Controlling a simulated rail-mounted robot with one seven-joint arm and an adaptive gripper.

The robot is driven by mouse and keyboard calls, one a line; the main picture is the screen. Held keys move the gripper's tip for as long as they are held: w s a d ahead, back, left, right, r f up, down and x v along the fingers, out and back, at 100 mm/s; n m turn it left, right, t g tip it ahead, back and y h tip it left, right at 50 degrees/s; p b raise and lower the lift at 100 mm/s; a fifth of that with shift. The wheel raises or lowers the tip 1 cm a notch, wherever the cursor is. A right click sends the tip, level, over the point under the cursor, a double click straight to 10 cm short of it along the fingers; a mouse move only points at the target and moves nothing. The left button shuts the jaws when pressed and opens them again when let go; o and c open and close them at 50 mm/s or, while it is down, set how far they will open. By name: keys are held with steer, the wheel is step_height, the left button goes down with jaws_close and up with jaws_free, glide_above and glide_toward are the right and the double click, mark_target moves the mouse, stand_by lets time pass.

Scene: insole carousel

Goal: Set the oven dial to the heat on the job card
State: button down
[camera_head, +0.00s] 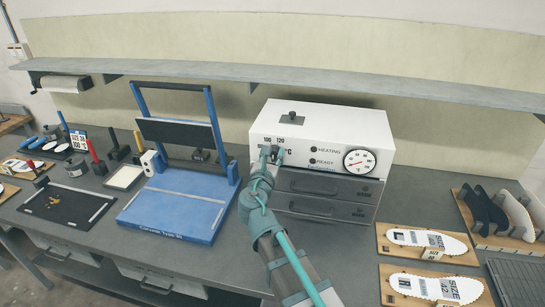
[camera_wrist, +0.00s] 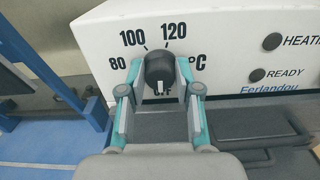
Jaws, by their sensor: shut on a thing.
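The white oven (camera_head: 325,130) stands on the bench, its front facing me. Its dial (camera_wrist: 159,68) is a black knob on the left of the front panel. Printed around it are 80, 100, 120 and °C, with a partly hidden OFF at the bottom. The knob's white mark points down towards OFF. My gripper (camera_head: 271,154) is shut on the dial, a finger on each side; it also shows in the wrist view (camera_wrist: 160,72). A white card with black print (camera_head: 78,140), possibly the job card, stands at the left; I cannot read a heat on it.
A blue press frame (camera_head: 172,215) stands close to my gripper's left. HEATING and READY lamps and a round gauge (camera_head: 359,161) are right of the dial. Drawers (camera_head: 320,188) sit below. Insole boards (camera_head: 428,243) lie at the right. A shelf (camera_head: 300,80) runs above.

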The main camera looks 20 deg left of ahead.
steer(key=m+b, duration=0.3)
steer(key=b, duration=0.1)
steer(key=shift+w+f, duration=0.1)
steer(key=shift+f, duration=0.1)
steer(key=m+b, duration=1.1)
steer(key=b, duration=0.1)
steer(key=m+b, duration=0.4)
steer(key=shift+w, duration=0.1)
steer(key=m+b, duration=0.3)
steer(key=b, duration=0.1)
steer(key=shift+m, duration=0.3)
steer(key=m+b, duration=0.4)
steer(key=shift+r+m+b, duration=0.2)
steer(key=shift+m+b, duration=1.3)
steer(key=shift+m, duration=0.2)
